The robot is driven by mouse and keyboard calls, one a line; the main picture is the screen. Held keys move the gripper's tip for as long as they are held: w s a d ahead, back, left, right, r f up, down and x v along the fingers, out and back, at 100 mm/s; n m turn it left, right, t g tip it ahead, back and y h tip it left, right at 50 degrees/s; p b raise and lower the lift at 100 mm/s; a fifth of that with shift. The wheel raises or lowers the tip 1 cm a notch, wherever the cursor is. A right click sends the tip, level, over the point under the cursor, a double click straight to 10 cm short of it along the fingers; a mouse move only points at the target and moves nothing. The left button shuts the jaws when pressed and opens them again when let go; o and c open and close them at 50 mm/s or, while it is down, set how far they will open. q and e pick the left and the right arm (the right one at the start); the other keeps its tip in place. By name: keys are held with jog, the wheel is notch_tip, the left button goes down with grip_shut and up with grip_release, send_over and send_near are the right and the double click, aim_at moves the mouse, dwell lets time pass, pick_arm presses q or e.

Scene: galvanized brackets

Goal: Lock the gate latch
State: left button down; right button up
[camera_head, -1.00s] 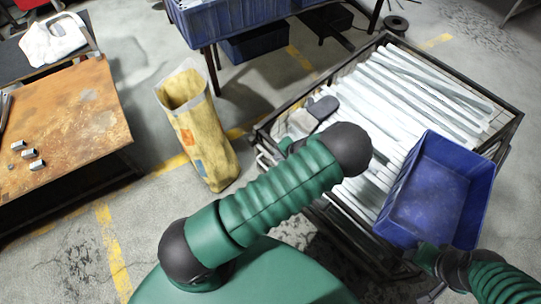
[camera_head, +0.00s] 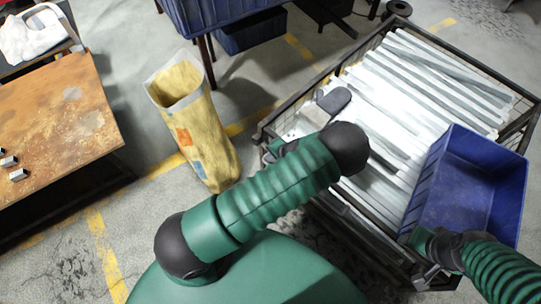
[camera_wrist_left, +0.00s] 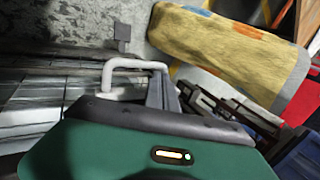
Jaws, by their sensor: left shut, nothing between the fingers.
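The wire-sided crate (camera_head: 333,72) with a dark frame stands right of centre in the head view, its near side partly behind my left arm. A pale bent bar (camera_wrist_left: 135,64), which looks like the latch handle, shows in the left wrist view just beyond my left gripper (camera_wrist_left: 163,92). The gripper is shut and empty beside the bar; I cannot tell whether they touch. In the head view my left gripper (camera_head: 279,149) is at the crate's near left corner, mostly hidden by my arm. My right gripper (camera_head: 430,275) is below the blue bin; its jaws are unclear.
Long galvanized strips (camera_head: 425,80) fill the crate. A blue bin (camera_head: 455,205) is at its right side. A yellow sack (camera_head: 200,135) stands on the floor to the left. A rusty table (camera_head: 60,125) is farther left. A blue crate (camera_head: 215,15) is at the back.

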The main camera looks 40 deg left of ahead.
pick_arm(q)
jog(key=a, duration=0.4)
jog(key=shift+w+a+f, duration=0.1)
jog(key=shift+w+a, duration=0.15)
jog(key=shift+w, duration=0.15)
jog(key=shift+d, duration=0.25)
jog(key=shift+a, duration=0.15)
dwell(0.4)
